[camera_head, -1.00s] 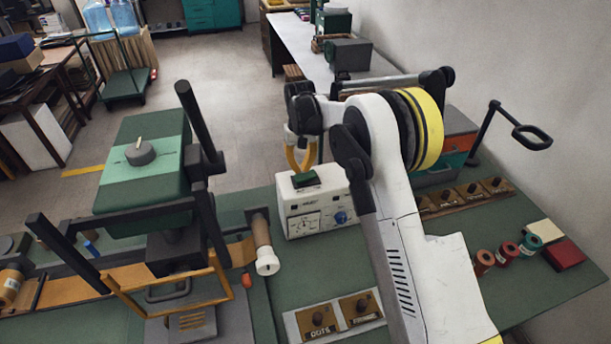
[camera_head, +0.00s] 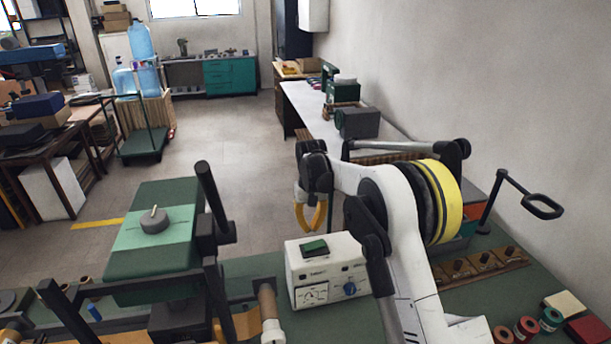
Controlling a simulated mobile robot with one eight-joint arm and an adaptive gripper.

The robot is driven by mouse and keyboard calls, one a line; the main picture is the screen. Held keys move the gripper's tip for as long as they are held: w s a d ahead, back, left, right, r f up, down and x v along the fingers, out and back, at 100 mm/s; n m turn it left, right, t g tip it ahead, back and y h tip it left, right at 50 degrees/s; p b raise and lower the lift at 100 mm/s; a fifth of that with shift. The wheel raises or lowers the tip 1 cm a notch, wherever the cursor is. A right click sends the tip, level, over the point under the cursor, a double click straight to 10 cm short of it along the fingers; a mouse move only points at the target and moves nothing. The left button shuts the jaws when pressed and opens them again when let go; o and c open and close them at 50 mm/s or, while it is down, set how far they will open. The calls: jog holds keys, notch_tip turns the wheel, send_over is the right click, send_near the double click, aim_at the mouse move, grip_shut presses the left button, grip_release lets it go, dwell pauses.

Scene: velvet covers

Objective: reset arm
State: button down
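My white arm with a yellow band (camera_head: 445,200) reaches up from the bottom right and folds over to the left above the green workbench. My gripper (camera_head: 310,222), with yellow fingers, hangs downward at the arm's end, just above and behind a white control box (camera_head: 325,268). The fingers seem to hold nothing. From this angle I cannot tell how far apart their tips are. The control box has a green top switch, a dial and a blue knob.
A green press machine (camera_head: 150,245) with dark handles stands on the left. Colored spools (camera_head: 527,330) and a red block (camera_head: 590,330) lie at the lower right.

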jog(key=shift+s+d+r+b, duration=0.2)
jog(key=shift+r+b, duration=0.1)
jog(key=s+d+r+t+b, duration=0.1)
jog(key=s+d+r+b, duration=0.2)
jog(key=s, duration=0.3)
jog(key=s+d+r+m+t+b, duration=0.1)
jog(key=s+d+r+b, duration=0.15)
jog(key=s+b, duration=0.2)
jog(key=s+d+r+t+b, duration=0.2)
jog(key=s+d+r+b, duration=0.15)
jog(key=s, duration=0.25)
jog(key=s+d+f+t+b, duration=0.1)
jog(key=s+f+b, duration=0.3)
jog(key=s, duration=0.6)
jog(key=s+d+f+m+t+b, duration=0.1)
jog(key=s+d+f+t+b, duration=0.1)
jog(key=s+f, duration=0.6)
jog(key=shift+s+d+f+b, duration=0.4)
jog(key=shift+s+d+b, duration=0.45)
jog(key=shift+s+d, duration=0.4)
